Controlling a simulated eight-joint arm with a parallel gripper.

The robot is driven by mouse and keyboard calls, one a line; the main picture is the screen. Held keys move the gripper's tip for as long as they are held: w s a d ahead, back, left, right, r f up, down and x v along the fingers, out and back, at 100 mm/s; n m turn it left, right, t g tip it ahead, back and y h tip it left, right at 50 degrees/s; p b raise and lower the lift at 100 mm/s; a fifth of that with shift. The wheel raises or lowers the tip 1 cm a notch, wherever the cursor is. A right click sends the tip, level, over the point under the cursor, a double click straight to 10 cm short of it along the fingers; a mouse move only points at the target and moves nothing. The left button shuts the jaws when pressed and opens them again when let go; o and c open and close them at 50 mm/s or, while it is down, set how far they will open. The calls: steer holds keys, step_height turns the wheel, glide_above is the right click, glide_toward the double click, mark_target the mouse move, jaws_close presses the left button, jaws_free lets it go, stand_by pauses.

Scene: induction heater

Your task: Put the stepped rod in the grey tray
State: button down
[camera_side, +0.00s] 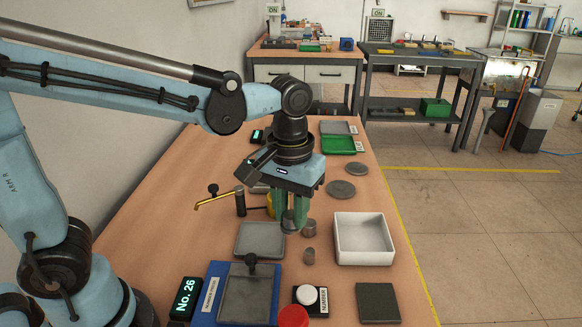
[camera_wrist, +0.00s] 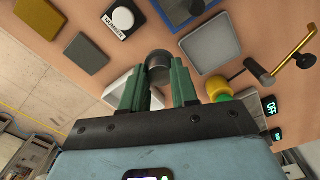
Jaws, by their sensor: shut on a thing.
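My gripper (camera_side: 289,222) is shut on a dark grey metal piece, which looks like the stepped rod (camera_side: 290,219). In the wrist view the rod (camera_wrist: 158,62) is upright between the green fingers (camera_wrist: 156,85), its round end showing; the fingers hide its sides. A shallow grey tray (camera_side: 259,240) lies on the bench just left of the gripper in the side view, and its bare inside shows in the wrist view (camera_wrist: 211,44). The rod is beside this tray, not over it. Another small grey tray (camera_side: 334,128) is at the back of the bench.
In front are a blue-based plate (camera_side: 247,297), a white button (camera_side: 307,295), a red knob (camera_side: 293,317) and a dark block (camera_side: 379,302).

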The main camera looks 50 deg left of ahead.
steer(key=s, duration=0.4)
glide_above(261, 240)
step_height(261, 240, down, 8)
steer(key=shift+r, duration=0.15)
steer(key=shift+f, duration=2.05)
steer(key=shift+f, duration=0.1)
steer(key=c, duration=0.9)
jaws_free()
steer(key=shift+o, duration=0.2)
